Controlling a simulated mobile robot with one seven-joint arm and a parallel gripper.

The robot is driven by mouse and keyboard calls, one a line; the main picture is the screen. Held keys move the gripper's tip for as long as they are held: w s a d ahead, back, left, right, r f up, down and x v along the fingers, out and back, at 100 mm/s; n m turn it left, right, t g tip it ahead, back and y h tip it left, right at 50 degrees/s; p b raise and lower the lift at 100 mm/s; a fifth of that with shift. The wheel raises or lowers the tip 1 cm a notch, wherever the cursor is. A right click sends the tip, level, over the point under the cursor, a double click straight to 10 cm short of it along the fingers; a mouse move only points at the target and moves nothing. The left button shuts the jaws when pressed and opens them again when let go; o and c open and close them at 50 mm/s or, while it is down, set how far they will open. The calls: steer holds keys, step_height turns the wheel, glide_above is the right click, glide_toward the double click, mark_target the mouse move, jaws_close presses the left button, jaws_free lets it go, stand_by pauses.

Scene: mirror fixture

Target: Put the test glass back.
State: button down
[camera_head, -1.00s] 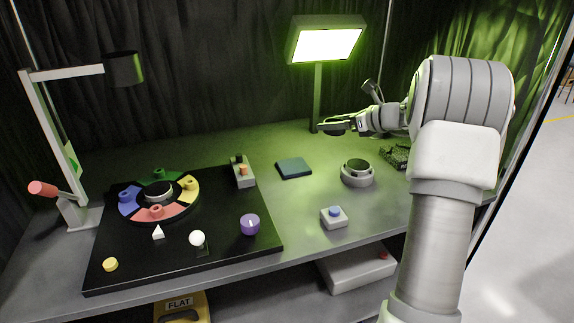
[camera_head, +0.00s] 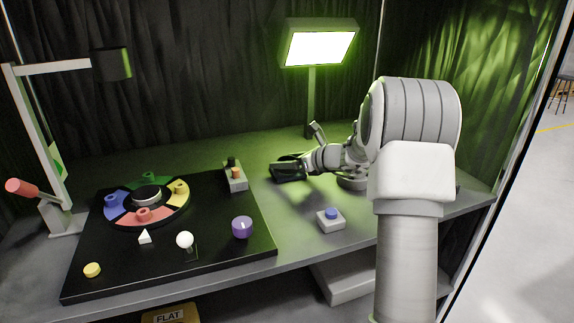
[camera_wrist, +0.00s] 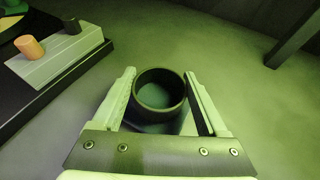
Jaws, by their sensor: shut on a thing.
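My gripper (camera_head: 296,165) is low over the middle of the bench. In the wrist view its two fingers (camera_wrist: 160,76) are shut on a round dark-rimmed piece (camera_wrist: 161,109), which I take to be the test glass. Its open face points up at the wrist camera, and greenish grey shows through its middle. The dark square pad (camera_head: 286,177) is beneath or just behind the gripper and mostly hidden. I cannot tell whether the held piece touches it.
A grey block (camera_head: 236,181) with an orange and a black knob is left of the gripper. A blue-button box (camera_head: 331,221) stands nearer the front. A grey ring mount (camera_head: 352,184) is partly hidden by my arm. A lit lamp panel (camera_head: 318,48) stands behind.

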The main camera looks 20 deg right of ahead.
steer(key=shift+r, duration=0.1)
steer(key=shift+f, duration=0.25)
jaws_free()
steer(key=shift+r, duration=0.1)
steer(key=shift+r, duration=0.2)
steer(key=p+v, duration=0.2)
steer(key=v, duration=1)
steer(key=shift+f, duration=0.15)
